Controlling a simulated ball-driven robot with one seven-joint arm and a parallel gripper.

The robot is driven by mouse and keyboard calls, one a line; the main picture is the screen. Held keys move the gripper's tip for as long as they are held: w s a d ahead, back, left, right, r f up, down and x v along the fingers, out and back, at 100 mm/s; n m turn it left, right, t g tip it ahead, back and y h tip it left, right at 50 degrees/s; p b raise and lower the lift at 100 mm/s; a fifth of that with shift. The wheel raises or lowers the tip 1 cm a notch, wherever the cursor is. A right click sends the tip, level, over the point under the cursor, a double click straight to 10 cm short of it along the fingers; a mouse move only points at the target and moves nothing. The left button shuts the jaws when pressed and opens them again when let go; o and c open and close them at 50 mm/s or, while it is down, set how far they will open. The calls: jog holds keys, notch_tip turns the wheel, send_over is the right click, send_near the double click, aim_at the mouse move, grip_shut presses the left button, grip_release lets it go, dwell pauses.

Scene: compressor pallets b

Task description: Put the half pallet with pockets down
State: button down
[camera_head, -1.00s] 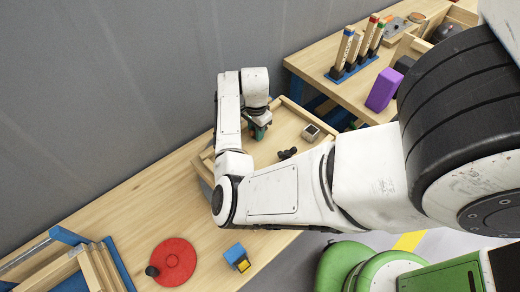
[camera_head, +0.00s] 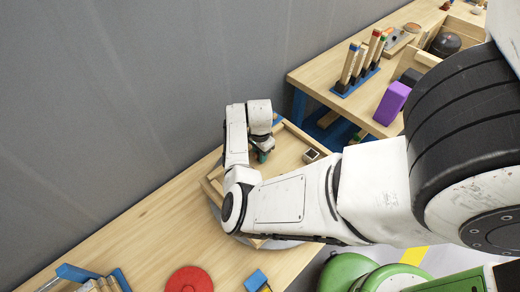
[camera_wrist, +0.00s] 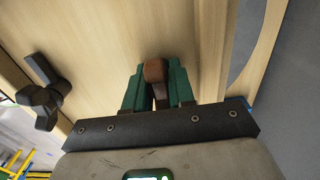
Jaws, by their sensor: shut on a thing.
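The half pallet with pockets appears to be the light wooden board with a raised rim (camera_head: 300,131) in the head view, at the far end of the near bench. My arm hides much of it. My gripper (camera_wrist: 157,88) is shut on a brown knob-like grip (camera_wrist: 156,71) standing over the board, between its green fingers. In the head view the gripper (camera_head: 262,156) points down inside the rim. The pallet's bare wood (camera_wrist: 105,45) fills much of the wrist view. I cannot tell whether its underside touches the bench.
The near bench (camera_head: 130,235) is clear left of the pallet. A red disc (camera_head: 190,281) and blue block (camera_head: 255,279) lie nearer. A second bench (camera_head: 325,75) stands beyond.

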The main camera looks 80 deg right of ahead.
jog(key=shift+f, duration=1.3)
jog(key=shift+f, duration=0.15)
jog(key=c, duration=1)
grip_release()
jog(key=shift+o, duration=0.2)
